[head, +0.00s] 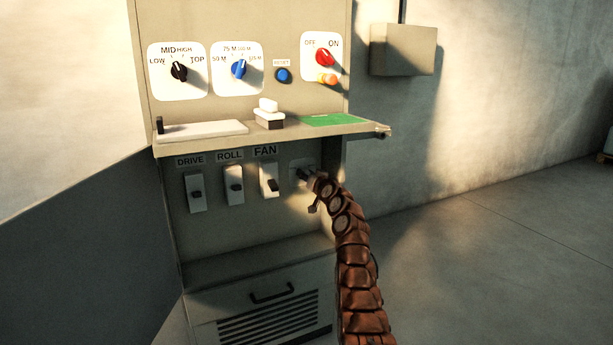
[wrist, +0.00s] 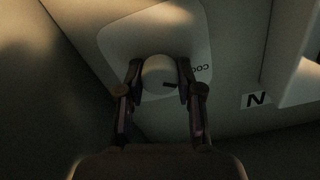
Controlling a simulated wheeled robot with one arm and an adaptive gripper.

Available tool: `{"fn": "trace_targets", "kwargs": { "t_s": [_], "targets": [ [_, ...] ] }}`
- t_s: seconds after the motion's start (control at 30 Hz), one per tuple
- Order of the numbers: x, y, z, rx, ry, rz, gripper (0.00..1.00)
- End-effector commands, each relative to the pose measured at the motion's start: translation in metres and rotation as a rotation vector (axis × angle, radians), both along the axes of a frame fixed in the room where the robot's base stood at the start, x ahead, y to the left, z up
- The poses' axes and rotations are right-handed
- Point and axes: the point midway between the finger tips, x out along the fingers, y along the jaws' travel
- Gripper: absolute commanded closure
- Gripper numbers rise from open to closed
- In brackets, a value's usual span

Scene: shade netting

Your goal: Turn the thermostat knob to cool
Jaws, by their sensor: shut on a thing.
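The thermostat knob (wrist: 156,68) is a round pale knob with a short dark mark on its lower right side, toward my right finger, in the wrist view. It sits on a pale rounded plate (wrist: 140,35). A partly hidden label reading "COO…" (wrist: 204,68) appears upside down right of the knob. My gripper (wrist: 159,80) is shut on the knob, one finger on each side. In the head view my gripper (head: 309,181) reaches the plate (head: 296,169) right of the FAN switch; the knob is mostly hidden there.
The FAN switch (head: 268,179), ROLL switch (head: 234,185) and DRIVE switch (head: 196,193) stand left of my gripper. A shelf (head: 270,136) juts out just above. An open cabinet door (head: 85,240) is at left. Floor at right is clear.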

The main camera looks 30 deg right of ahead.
Motion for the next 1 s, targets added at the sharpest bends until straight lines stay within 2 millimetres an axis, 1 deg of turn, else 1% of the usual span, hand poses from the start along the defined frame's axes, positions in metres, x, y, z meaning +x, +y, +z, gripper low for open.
{"fn": "trace_targets", "kwargs": {
  "t_s": [0.2, 0.6, 0.63, 0.83, 0.87, 1.0],
  "targets": [
    [-0.0002, -0.0007, -0.0011, -0.035, 0.004, -0.001, 0.99],
    [-0.0001, -0.0007, -0.0014, -0.039, 0.006, -0.001, 0.99],
    [-0.0001, -0.0007, -0.0014, -0.039, 0.006, -0.001, 0.61],
    [0.0, -0.0004, -0.0008, -0.039, 0.005, -0.001, 0.4],
    [0.0, -0.0004, -0.0007, -0.039, 0.005, -0.001, 0.39],
    [0.0, -0.0002, -0.0006, -0.038, 0.004, -0.001, 0.39]
  ]
}}
